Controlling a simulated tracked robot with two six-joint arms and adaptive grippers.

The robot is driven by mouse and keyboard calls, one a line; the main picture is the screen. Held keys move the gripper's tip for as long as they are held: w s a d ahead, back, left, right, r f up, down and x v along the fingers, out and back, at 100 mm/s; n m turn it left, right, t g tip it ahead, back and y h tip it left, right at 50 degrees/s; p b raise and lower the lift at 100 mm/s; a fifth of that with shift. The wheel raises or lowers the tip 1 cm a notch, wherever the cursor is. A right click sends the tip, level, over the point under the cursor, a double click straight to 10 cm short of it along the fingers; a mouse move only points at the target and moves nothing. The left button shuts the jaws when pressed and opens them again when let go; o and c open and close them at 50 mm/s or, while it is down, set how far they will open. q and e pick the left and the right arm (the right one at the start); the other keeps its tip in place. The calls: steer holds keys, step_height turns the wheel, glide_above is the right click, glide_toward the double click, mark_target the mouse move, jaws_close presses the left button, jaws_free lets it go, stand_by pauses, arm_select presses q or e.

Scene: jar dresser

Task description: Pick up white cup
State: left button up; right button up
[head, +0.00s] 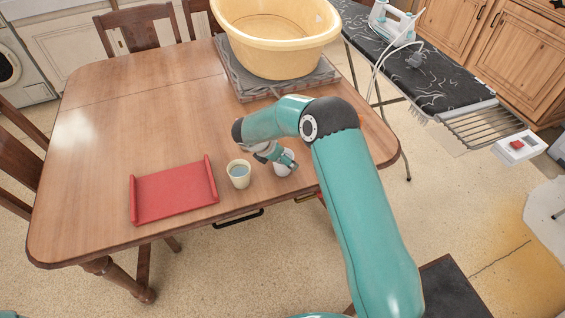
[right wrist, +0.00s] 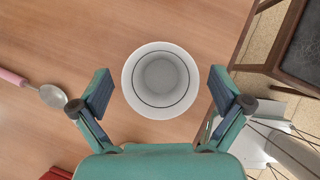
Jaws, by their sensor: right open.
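The white cup (head: 286,168) stands near the front edge of the wooden table in the head view, partly covered by my right gripper (head: 278,157). In the right wrist view the white cup (right wrist: 160,80) is seen from above, with its round rim and a dark ring inside. My right gripper (right wrist: 161,92) is open, with one finger on each side of the cup and a gap showing on both sides. My left gripper is not in view.
A cream cup (head: 238,179) stands close left of the white cup, beside a red tray (head: 173,190). A yellow basin (head: 275,45) sits at the back. A spoon (right wrist: 52,96) lies left in the wrist view. An ironing board (head: 430,80) stands to the right.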

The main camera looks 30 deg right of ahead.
steer(key=c, duration=1.2)
steer(key=shift+o, duration=0.2)
steer(key=shift+r, duration=0.15)
